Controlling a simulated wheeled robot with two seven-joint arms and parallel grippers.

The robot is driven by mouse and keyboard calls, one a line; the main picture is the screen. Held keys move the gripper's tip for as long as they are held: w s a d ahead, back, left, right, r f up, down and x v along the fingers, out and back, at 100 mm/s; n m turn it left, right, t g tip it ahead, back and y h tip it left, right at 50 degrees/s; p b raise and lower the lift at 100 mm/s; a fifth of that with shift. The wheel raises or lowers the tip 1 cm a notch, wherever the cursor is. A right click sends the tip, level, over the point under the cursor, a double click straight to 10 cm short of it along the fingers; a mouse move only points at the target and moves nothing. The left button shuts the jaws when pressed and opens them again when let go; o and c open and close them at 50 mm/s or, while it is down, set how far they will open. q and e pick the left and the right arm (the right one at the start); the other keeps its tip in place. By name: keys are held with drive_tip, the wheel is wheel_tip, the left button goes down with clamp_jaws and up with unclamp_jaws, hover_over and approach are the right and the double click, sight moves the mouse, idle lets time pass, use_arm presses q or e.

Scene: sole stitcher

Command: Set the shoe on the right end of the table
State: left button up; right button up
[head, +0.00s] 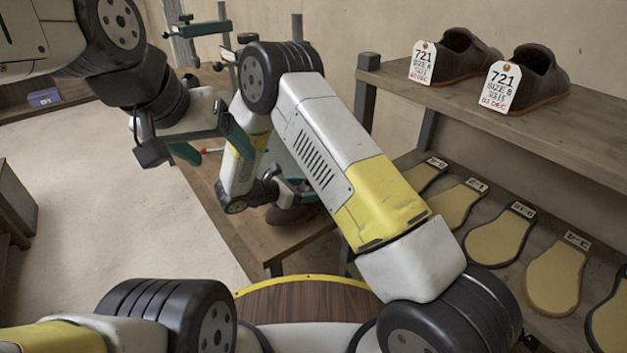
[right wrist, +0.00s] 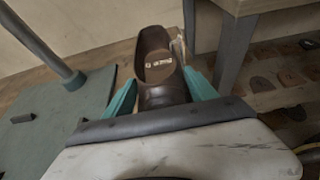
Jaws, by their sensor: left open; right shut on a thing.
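A dark brown shoe (right wrist: 155,92) sits between the two teal fingers of my right gripper (right wrist: 160,95) in the right wrist view, with a pale tag (right wrist: 179,46) at its side. In the head view my right gripper (head: 291,192) is over the near right end of the wooden table (head: 262,238), and a dark part of the shoe (head: 290,214) shows below it. My arm hides much of it, and I cannot tell whether the sole touches the table. My left gripper (head: 214,150) is open and empty, above the table's left part.
A wooden shelf (head: 470,100) on the right holds two tagged brown shoes (head: 455,57) (head: 527,80). Below it, several yellow soles (head: 456,204) lie in a row. A green clamp-like fixture (head: 205,28) stands at the table's back.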

drive_tip(key=shift+w+a+f, duration=0.1)
drive_tip(key=shift+a+f, duration=0.1)
drive_tip(key=shift+f, duration=1)
drive_tip(key=o, duration=1.9)
drive_tip(key=shift+f, duration=0.15)
drive_tip(key=shift+c, duration=0.2)
